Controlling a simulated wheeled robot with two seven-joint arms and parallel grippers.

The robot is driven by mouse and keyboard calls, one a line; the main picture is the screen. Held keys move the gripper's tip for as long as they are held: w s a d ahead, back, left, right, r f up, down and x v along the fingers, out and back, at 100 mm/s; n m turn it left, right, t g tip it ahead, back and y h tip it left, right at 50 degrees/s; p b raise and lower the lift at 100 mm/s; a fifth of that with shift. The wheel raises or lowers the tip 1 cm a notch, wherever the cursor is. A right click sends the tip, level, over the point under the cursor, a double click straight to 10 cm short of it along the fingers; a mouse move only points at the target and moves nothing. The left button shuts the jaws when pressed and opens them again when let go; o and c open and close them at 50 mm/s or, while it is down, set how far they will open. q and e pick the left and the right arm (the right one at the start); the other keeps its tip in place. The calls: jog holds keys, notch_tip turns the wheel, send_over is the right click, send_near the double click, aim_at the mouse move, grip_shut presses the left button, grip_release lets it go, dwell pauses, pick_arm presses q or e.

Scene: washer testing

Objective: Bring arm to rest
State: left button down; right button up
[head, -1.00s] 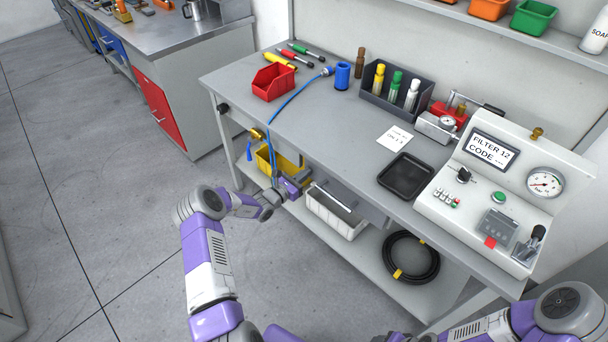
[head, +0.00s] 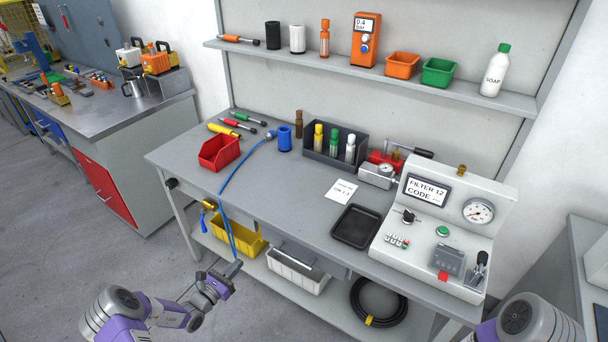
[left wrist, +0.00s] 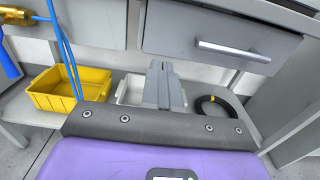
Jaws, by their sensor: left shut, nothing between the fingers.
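My left gripper (head: 231,269) is shut and empty, low in front of the bench's front edge. In the left wrist view its two grey fingers (left wrist: 163,85) are pressed together, pointing towards the lower shelf and the drawer (left wrist: 225,40). It touches nothing that I can see. The blue hose (head: 229,185) hangs over the bench edge just behind it. My left arm (head: 150,310) comes in from the lower left, bent. Of my right arm only a joint (head: 525,318) shows at the lower right; its gripper is out of view.
The grey bench (head: 290,190) stands ahead with a red bin (head: 219,152), a black tray (head: 356,227) and a test panel (head: 430,235). Under it are a yellow bin (head: 237,240), a white bin (head: 297,270) and a coiled black hose (head: 378,302). Floor at left is clear.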

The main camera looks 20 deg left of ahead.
pick_arm(q)
jog(key=shift+d, duration=0.1)
jog(key=s+d+f+m+g+h, duration=0.2)
jog(key=s+d+m+g, duration=0.1)
jog(key=d, duration=0.4)
jog(key=s+d+f+m+g+h, duration=0.2)
jog(key=d+m+g, duration=0.15)
jog(key=d, duration=0.35)
jog(key=s+d+f+m+g+h, duration=0.2)
jog(key=s+d+m+g, duration=0.15)
jog(key=d, duration=0.35)
jog(key=s+d+f+m+g+y, duration=0.1)
jog(key=s+d+m+g+y, duration=0.2)
jog(key=s+m, duration=0.5)
jog(key=s+d+f+m+g+y, duration=0.1)
jog(key=s+d+m+g+y, duration=0.2)
jog(key=s+m, duration=0.5)
jog(key=shift+d+m+g+y, duration=0.45)
jog(key=shift+d+m, duration=0.65)
jog(key=shift+m, duration=0.9)
jog(key=shift+s, duration=0.1)
